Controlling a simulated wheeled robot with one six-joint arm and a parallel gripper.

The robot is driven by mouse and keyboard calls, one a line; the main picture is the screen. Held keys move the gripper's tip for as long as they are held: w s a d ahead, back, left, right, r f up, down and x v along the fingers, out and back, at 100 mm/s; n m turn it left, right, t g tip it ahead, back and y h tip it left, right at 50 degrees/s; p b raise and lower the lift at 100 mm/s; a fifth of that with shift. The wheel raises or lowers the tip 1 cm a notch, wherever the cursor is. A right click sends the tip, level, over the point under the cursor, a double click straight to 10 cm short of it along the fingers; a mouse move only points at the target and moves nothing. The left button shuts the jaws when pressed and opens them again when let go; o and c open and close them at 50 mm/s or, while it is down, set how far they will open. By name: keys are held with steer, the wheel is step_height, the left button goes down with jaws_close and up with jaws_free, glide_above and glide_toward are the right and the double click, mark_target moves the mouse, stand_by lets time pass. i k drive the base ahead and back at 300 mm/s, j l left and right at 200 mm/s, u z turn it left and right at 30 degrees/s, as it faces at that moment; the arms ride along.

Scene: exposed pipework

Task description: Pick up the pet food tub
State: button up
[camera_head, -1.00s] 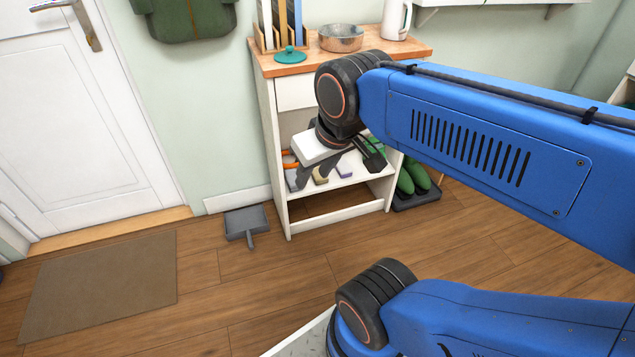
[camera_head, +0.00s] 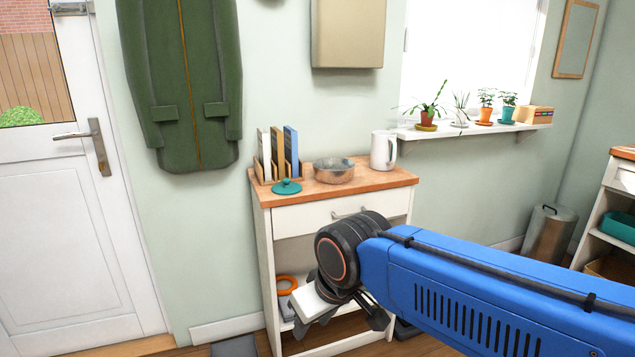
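I cannot make out a thing that is clearly the pet food tub. A teal tub (camera_head: 618,227) sits on a shelf at the right edge, but I cannot tell what it holds. My gripper (camera_head: 340,322) is at the lower middle, in front of the white cabinet's (camera_head: 262,265) open shelf. Its dark fingers stand apart, and I see nothing held between them. My arm hides part of the cabinet and its shelf.
On the cabinet's wooden top are a metal bowl (camera_head: 334,174), a teal lid (camera_head: 286,187), a white jug (camera_head: 384,151) and a file rack (camera_head: 277,160). An orange ring (camera_head: 287,284) is on its shelf. A metal bin (camera_head: 548,235) stands at the right.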

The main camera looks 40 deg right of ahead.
mark_target(384, 144)
steer(key=z, duration=1.25)
